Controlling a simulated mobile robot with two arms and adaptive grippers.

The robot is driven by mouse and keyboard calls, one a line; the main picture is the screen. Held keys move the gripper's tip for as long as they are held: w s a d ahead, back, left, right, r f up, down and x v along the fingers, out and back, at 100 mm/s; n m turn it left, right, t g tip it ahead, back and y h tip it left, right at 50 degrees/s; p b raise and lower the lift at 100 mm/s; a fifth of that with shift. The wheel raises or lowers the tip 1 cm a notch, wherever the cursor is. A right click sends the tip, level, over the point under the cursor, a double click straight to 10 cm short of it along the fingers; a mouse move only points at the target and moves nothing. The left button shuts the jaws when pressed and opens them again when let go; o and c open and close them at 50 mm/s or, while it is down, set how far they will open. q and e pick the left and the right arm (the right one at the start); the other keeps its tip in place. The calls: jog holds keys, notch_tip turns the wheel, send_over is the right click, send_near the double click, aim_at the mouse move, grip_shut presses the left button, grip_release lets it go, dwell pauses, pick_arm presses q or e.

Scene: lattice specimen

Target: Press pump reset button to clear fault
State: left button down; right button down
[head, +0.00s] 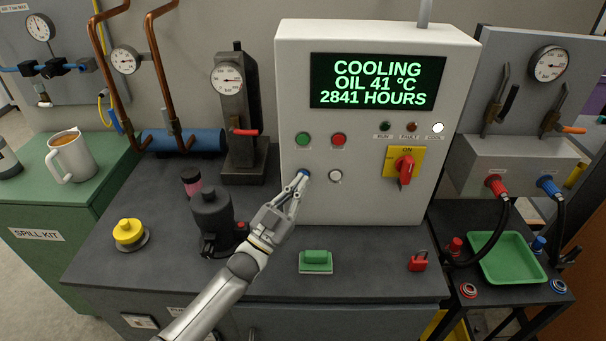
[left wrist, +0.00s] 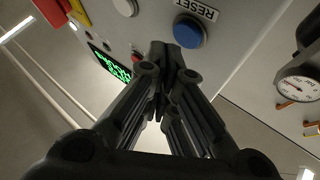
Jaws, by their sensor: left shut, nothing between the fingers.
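The control cabinet (head: 300,80) stands at the back of the bench. Its screen (head: 378,81) reads "COOLING OIL 41 °C 2841 HOURS". The blue button (head: 305,172) is on its front panel; in the left wrist view the blue button (left wrist: 189,31) has a RESET label beside it. My left gripper (head: 301,178) is shut and empty, its fingertips at the blue button in the head view. In the left wrist view the fingertips (left wrist: 162,50) show beside the button, not over it; contact cannot be told. The COOL lamp (head: 438,127) is lit white. My right gripper is not in view.
A green button (head: 302,140), a red button (head: 338,140), a white button (head: 335,176) and a red rotary switch (head: 404,168) surround the blue button. A dark pump-like bottle (head: 211,209) stands left of my forearm.

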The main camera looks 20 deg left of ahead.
pick_arm(q)
jog(key=s+p, duration=0.1)
jog(key=s, duration=0.1)
jog(key=s+d+p, duration=0.1)
jog(key=s, duration=0.1)
jog(key=shift+s+d, duration=0.2)
jog(key=shift+s, duration=0.2)
dwell(0.9)
